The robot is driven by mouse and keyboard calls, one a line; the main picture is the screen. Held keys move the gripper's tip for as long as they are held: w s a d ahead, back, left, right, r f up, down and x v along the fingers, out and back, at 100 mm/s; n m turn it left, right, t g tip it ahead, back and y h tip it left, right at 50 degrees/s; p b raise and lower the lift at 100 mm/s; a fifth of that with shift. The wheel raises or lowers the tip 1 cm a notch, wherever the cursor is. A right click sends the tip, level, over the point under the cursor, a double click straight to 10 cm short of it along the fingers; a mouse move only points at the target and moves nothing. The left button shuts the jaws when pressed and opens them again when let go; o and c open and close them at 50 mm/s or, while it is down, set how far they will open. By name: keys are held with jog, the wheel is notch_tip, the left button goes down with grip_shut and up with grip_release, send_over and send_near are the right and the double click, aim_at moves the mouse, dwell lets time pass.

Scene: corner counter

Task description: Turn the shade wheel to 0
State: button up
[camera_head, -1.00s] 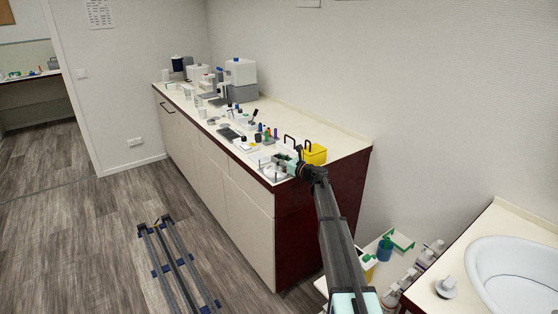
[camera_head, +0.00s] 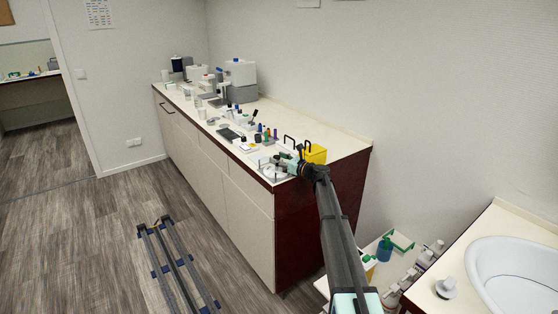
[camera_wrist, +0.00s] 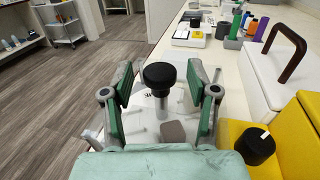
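My gripper (camera_wrist: 161,88) is open, with its green-padded fingers on either side of a black round knob (camera_wrist: 159,76). A gap shows between the knob and each finger. The knob stands on a short metal post above a pale, partly see-through round base (camera_wrist: 148,133), which looks like the shade wheel. Faint marks show on the base, but no number is readable, and my gripper hides part of it. In the head view my gripper (camera_head: 290,163) is over the counter's near end, above the pale round base (camera_head: 271,171).
A yellow box (camera_wrist: 299,130) with a black knob (camera_wrist: 257,144) and a white box (camera_wrist: 267,75) with a brown handle stand close on the right. Several coloured bottles and small items stand farther along the counter (camera_head: 335,140). Open floor lies left.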

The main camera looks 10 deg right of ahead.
jog(key=shift+s, duration=0.1)
jog(key=v, duration=1.2)
